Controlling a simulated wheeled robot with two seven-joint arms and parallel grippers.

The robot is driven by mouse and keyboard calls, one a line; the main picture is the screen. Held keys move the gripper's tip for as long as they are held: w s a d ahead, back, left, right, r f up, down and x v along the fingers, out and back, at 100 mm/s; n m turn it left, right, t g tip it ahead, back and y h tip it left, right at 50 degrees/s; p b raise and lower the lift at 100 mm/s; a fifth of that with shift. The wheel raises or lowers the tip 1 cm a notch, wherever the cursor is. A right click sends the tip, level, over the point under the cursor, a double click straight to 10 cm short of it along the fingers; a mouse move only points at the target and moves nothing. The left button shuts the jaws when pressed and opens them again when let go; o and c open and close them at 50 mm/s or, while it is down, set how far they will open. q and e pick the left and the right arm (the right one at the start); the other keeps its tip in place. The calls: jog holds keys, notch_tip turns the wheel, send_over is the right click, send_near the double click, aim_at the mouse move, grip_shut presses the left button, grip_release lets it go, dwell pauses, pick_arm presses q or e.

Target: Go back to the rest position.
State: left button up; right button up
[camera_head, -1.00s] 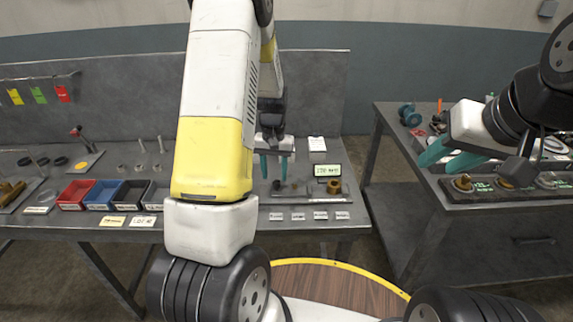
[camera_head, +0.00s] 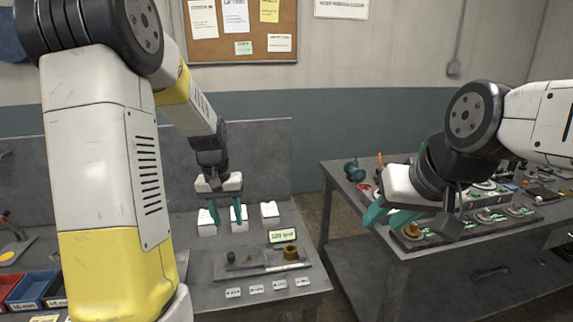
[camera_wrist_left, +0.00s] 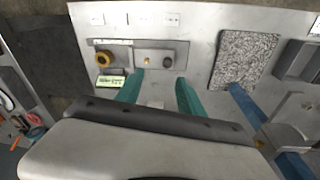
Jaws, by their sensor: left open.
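My left gripper (camera_head: 226,213) has teal fingers and hangs above the back of the left workbench (camera_head: 215,290). Its fingers are apart with nothing between them. In the left wrist view the two teal fingers (camera_wrist_left: 160,92) are spread, and a grey tray (camera_wrist_left: 150,56) on the bench lies beyond their tips. My right gripper (camera_head: 390,218) is at the near left edge of the right bench (camera_head: 400,256). Its two teal fingers show a gap, and no object is seen between them.
Several white labels line the bench front. Coloured bins (camera_head: 38,288) stand at left. A blue device (camera_head: 354,170) sits on the right bench. Floor shows between the benches.

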pick_arm(q)
jog(key=s+d+r+t, duration=0.2)
jog(key=s+d+r, duration=0.1)
jog(key=s+r, duration=0.4)
jog(key=s+d+r+m+t+h, duration=0.1)
jog(key=s+d+r+t, duration=0.2)
jog(key=s+r, duration=0.5)
jog(key=s, duration=0.5)
jog(key=shift+h, duration=0.3)
jog(key=shift+r, duration=0.1)
